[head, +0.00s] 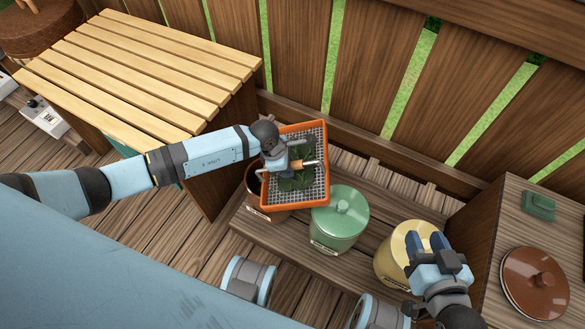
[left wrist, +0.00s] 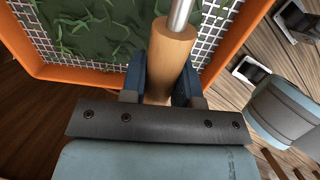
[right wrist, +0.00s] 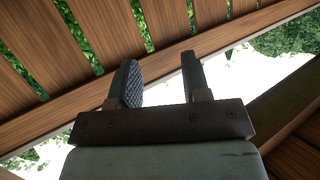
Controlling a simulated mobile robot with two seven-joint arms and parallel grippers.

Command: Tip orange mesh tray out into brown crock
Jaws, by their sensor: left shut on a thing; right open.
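The orange mesh tray (head: 294,207) hangs over the brown crock (head: 251,182) in the head view, with dark green leaves (head: 297,182) on its mesh. The left wrist view shows the tray rim (left wrist: 80,76) and loose leaves (left wrist: 95,25) close up. My left gripper (head: 298,160) is shut on the tray's wooden handle (left wrist: 167,60), which has a metal rod. The crock stands on the low bench, and the tray hides most of its mouth. My right gripper (head: 426,243) is open and empty above the yellow canister; its fingers (right wrist: 162,85) are apart in the right wrist view.
A green lidded canister (head: 340,218) stands right of the crock, and a yellow canister (head: 393,262) farther right. A brown lid (head: 533,283) and a green block (head: 539,205) lie on the right cabinet. A slatted table (head: 150,75) stands left, a wooden fence (head: 375,65) behind.

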